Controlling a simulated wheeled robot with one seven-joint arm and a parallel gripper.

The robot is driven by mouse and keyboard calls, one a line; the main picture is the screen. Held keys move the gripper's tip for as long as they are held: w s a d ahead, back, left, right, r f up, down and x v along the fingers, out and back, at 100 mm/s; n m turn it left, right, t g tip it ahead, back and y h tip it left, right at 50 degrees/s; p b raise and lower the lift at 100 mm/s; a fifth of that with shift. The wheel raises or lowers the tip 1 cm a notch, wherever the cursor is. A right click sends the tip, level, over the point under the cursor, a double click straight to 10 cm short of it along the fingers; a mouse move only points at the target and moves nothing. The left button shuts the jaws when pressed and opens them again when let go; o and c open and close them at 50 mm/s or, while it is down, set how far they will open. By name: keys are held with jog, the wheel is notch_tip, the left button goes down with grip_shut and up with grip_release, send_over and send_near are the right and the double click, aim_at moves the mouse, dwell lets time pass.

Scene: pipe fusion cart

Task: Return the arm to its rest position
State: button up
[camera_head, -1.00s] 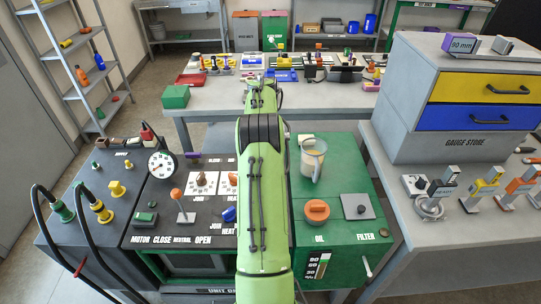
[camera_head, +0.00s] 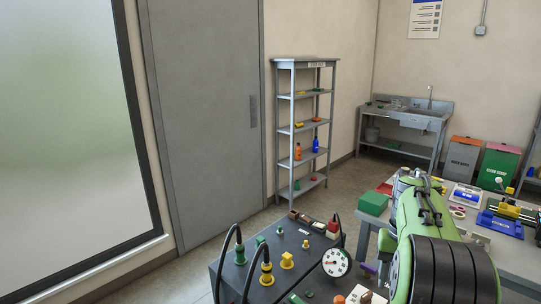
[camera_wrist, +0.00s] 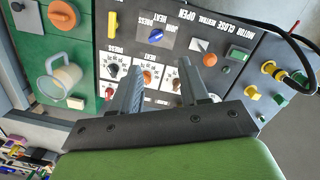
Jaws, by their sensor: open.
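My green arm fills the lower right of the head view, over the right part of the cart and the bench beyond it; my gripper does not show there. In the wrist view my gripper (camera_wrist: 160,85) is open and empty, its two dark fingers apart. It hangs over the control panel (camera_wrist: 200,25) of the fusion cart, which appears upside down, and I see no contact with the knobs. The cart's dark left end with its gauge (camera_head: 336,262) shows low in the head view.
A pitcher (camera_wrist: 60,82) stands on the cart's green part. Black hoses with yellow and green fittings (camera_wrist: 268,67) rise at the cart's end. A work bench (camera_head: 500,255) stands beyond the cart. A shelf rack (camera_head: 305,130) and a door (camera_head: 200,120) line the wall, with bare floor between.

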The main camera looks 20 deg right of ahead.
jog(key=s+a+r+n+t+h, duration=0.1)
jog(key=a+r+n+t, duration=0.3)
jog(key=a, duration=0.8)
jog(key=s+a+f+n+t, duration=0.2)
jog(key=s+a+n, duration=0.1)
jog(key=s+a, duration=0.9)
jog(key=shift+s+a+f+n+t+y, duration=0.3)
jog(key=shift+a+n, duration=0.1)
jog(key=shift+a, duration=0.7)
jog(key=shift+a, duration=0.15)
